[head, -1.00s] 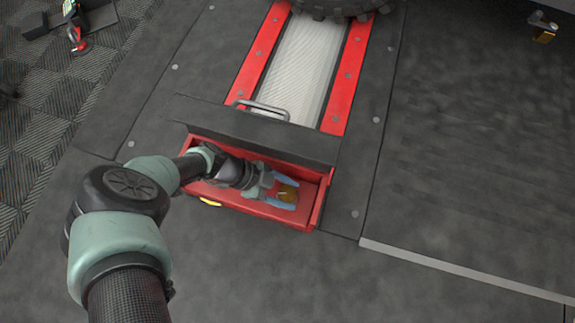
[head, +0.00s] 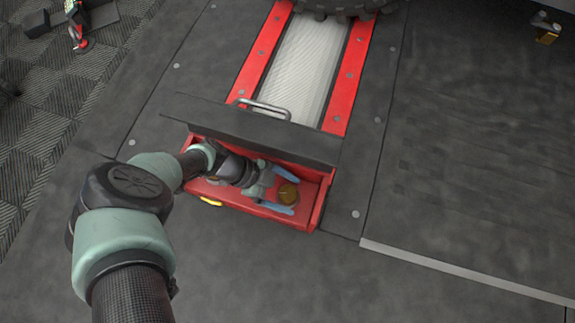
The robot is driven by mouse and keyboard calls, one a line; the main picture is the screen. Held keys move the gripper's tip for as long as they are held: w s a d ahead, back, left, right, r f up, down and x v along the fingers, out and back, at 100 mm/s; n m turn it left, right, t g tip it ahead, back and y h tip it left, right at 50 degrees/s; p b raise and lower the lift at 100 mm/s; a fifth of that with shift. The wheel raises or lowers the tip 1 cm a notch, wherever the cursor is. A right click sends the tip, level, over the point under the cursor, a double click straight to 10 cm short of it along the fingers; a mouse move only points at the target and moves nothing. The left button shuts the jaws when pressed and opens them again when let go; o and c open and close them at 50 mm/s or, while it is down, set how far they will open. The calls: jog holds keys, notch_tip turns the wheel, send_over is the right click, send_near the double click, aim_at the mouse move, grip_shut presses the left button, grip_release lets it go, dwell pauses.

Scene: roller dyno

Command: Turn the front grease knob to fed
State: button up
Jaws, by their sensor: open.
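A round brass-coloured knob (head: 288,194) sits in the right part of an open red recess (head: 316,210) in the dark floor plate. My gripper (head: 284,192) reaches into the recess from the left. Its two blue fingers are open, one on the far side of the knob and one on the near side. The knob lies between them near the fingertips, and I see no clear grip on it. Any marking for fed is too small to read. My arm and wrist hide much of the recess's left part.
A dark lid with a grey handle (head: 265,108) stands raised along the recess's far edge. Beyond it are a pale roller (head: 307,65) between red rails and a tyre (head: 335,8). A yellow piece (head: 211,201) is on the near wall.

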jog(key=shift+a+r+p, duration=0.25)
jog(key=shift+r+p, duration=0.15)
jog(key=p+v, duration=0.5)
jog(key=v, duration=0.7)
jog(key=shift+f, duration=0.1)
